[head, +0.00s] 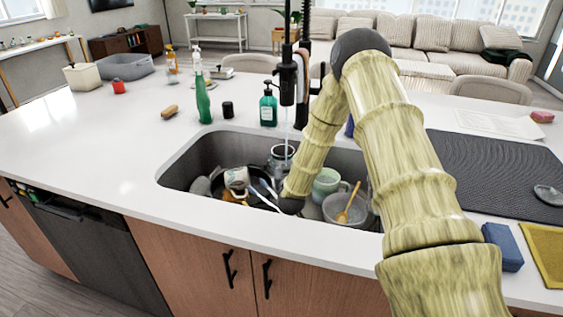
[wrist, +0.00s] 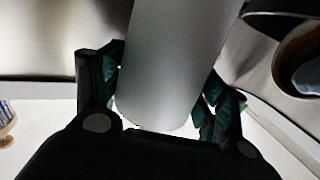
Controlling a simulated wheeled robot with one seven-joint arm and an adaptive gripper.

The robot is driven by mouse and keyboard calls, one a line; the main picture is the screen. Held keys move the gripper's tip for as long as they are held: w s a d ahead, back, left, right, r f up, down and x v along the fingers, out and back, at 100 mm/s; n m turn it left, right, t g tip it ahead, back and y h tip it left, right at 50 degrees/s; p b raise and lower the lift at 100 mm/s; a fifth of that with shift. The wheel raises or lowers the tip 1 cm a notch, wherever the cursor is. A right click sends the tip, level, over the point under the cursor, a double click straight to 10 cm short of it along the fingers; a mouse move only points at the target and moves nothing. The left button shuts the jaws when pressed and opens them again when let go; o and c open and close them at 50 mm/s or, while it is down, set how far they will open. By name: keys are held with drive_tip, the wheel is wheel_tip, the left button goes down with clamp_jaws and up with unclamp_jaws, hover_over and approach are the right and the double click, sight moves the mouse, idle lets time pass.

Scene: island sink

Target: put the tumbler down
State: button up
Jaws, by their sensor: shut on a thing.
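The tumbler (wrist: 175,65) is a plain grey cylinder in the wrist view. It stands between the two fingers of my gripper (wrist: 162,100), which are shut on its sides. Its upper part runs out of the top of the picture. In the head view my forearm reaches down into the sink (head: 205,155), and its lower end is low among the dishes.
The sink holds a green mug (head: 327,182), a grey bowl (head: 340,213) with a wooden spoon, a white mug (head: 237,178) and other dishes. The black faucet (head: 287,85) stands behind. A dark mat (head: 490,165) lies right. The left counter (head: 90,150) is mostly clear.

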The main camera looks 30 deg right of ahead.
idle(0.3)
drive_tip(key=o, duration=1.3)
drive_tip(key=shift+f, duration=0.1)
drive_tip(key=shift+o, duration=0.2)
drive_tip(key=b+v, duration=0.1)
drive_tip(key=v, duration=0.6)
drive_tip(key=shift+s+a, duration=0.15)
drive_tip(key=shift+s, duration=0.1)
